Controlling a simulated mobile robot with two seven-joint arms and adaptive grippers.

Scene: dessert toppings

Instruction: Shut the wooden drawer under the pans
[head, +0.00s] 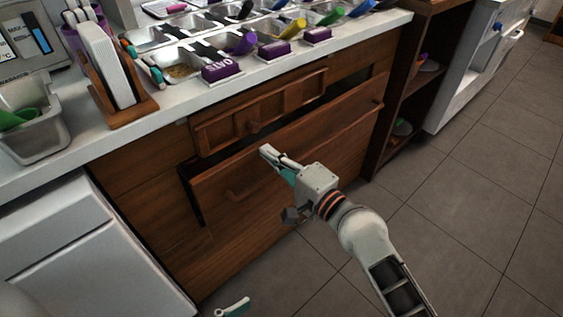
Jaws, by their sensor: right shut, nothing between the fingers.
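The brown wooden cabinet under the counter has two drawer fronts in the head view. The large lower drawer (300,150) stands out from the cabinet, with dark gaps along its top and left side. The smaller upper drawer (285,104), with a small knob, sits above it, just below the pans (190,62); it also seems to stand out a little. My right gripper (270,156) is shut and empty in front of the lower drawer near its upper edge; I cannot tell whether it touches.
The white counter (330,52) holds the pans with several coloured scoops, purple labels, a wooden stand (128,105) and a grey bin (40,140). A white cabinet (85,255) stands at left, open wooden shelves (405,95) at right. The tiled floor (470,200) is clear at right.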

